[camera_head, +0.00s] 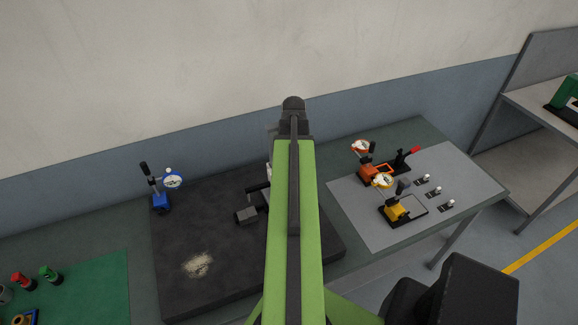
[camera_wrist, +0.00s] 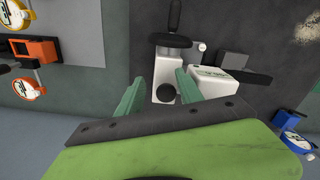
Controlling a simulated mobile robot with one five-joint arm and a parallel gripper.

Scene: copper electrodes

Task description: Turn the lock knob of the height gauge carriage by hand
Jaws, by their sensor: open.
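In the wrist view, a round black knob (camera_wrist: 165,93) sits on a pale metal block of the height gauge (camera_wrist: 168,63). My gripper (camera_wrist: 160,76) is open, with one green finger on each side of the knob in the picture. I cannot tell whether either finger touches it. A white housing with a green label (camera_wrist: 213,82) is right of the right finger. A black handle (camera_wrist: 175,14) and a dark disc (camera_wrist: 169,41) show above the block. In the head view my arm hides most of the gauge and my fingers; a black and grey piece (camera_head: 246,214) shows at its left.
On the right, a grey mat (camera_head: 365,225) holds orange (camera_head: 368,171) and yellow (camera_head: 396,211) dial stands and several small pieces. The wall is behind the bench.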

